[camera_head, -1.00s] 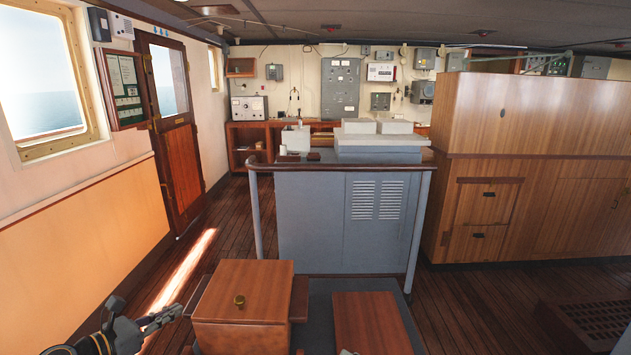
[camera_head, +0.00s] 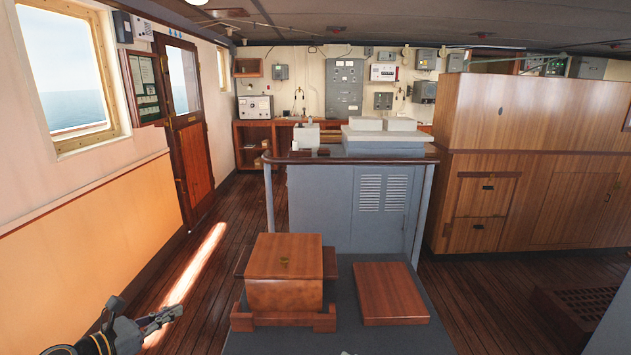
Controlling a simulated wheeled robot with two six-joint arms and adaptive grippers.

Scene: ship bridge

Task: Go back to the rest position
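My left gripper (camera_head: 162,318) shows at the lower left, in front of the wood floor and apart from everything else. Its fingers lie close together with nothing visible in them, but at this size I cannot tell whether they are fully shut. My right gripper is out of view. A wooden box (camera_head: 284,285) with a small knob on its lid stands on a wooden base on the grey platform. A flat wooden panel (camera_head: 390,292) lies to its right.
The grey console (camera_head: 330,215) with a rail stands behind the box. Wooden cabinets (camera_head: 490,195) fill the right side. A wooden door (camera_head: 193,155) and the orange wall panel (camera_head: 90,235) are at left. Plank floor (camera_head: 235,215) is clear between wall and console.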

